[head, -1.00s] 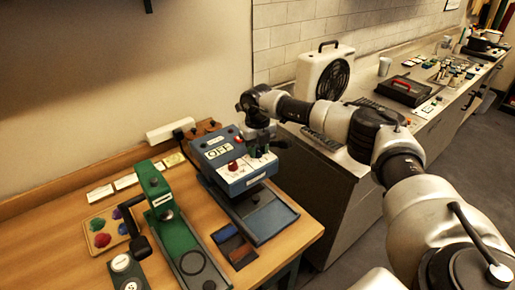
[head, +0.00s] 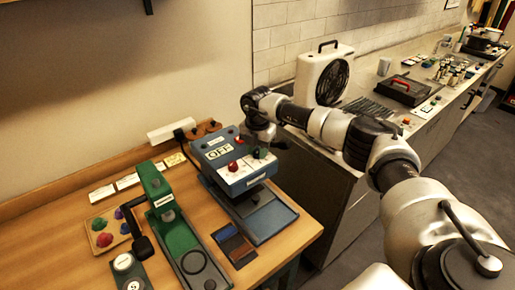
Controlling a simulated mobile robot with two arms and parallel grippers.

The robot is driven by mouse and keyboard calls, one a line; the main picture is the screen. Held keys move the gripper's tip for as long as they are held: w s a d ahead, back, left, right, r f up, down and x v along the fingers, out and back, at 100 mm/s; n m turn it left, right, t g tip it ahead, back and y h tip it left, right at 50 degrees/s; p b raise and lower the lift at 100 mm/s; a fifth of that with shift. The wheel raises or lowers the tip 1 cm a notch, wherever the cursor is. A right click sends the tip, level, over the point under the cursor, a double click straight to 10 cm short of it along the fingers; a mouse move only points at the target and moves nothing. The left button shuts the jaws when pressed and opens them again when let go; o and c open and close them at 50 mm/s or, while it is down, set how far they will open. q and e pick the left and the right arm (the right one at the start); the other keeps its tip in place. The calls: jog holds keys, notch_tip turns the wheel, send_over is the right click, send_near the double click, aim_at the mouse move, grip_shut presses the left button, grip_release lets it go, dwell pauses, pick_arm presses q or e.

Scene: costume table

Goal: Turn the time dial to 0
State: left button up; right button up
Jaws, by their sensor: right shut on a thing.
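The blue press (head: 247,179) stands on the wooden table with an "OFF" label on its sloped top. On its front panel are a red knob (head: 233,166) and, to the right, a dark green dial (head: 260,153), which I take for the time dial. My right gripper (head: 266,144) reaches in from the right to this dial and is shut on it. The fingertips are small and partly hidden, and the dial's scale is too small to read. My left gripper is not in view.
A green press (head: 172,215) stands left of the blue one, with a paint palette (head: 105,232) further left. A white power strip (head: 171,131) lies behind.

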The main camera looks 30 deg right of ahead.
aim_at(257, 151)
jog(key=m+p, duration=0.1)
jog(key=m, duration=0.3)
jog(key=shift+r+m, duration=0.15)
jog(key=shift+m, duration=0.15)
jog(key=shift+w, duration=0.1)
dwell(0.4)
jog(key=o, duration=0.9)
notch_tip(257, 151, up, 11)
jog(key=b, duration=0.3)
jog(key=shift+f, duration=0.25)
